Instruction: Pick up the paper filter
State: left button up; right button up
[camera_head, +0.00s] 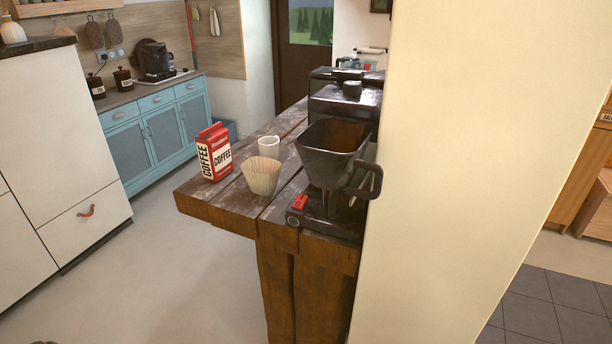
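The paper filter (262,177) is a cream, fluted cup. It stands upright on the wooden counter (226,205), near its front edge. A red and white coffee bag (214,153) stands to its left, and a small white cup (269,146) stands just behind it. A dark coffee maker (340,190) with an open, funnel-shaped basket stands close on its right. Neither of my grippers shows in the head view, and nothing touches the filter from above.
A cream wall (470,150) fills the right of the view and cuts off the counter's right side. A white cabinet (50,140) stands at the left, with blue cupboards (155,130) behind. The pale floor (170,270) before the counter is clear.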

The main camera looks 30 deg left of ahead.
aim_at(262, 178)
jog(key=j+z, duration=0.2)
jog(key=j, duration=0.2)
jog(key=k+j+z, duration=0.15)
jog(key=j, duration=0.25)
jog(key=j+z, duration=0.2)
jog(key=j, duration=0.15)
jog(key=k+j+z, duration=0.2)
jog(key=j, duration=0.2)
jog(key=k+j+z, duration=0.2)
jog(key=j, duration=0.15)
jog(key=i, duration=0.1)
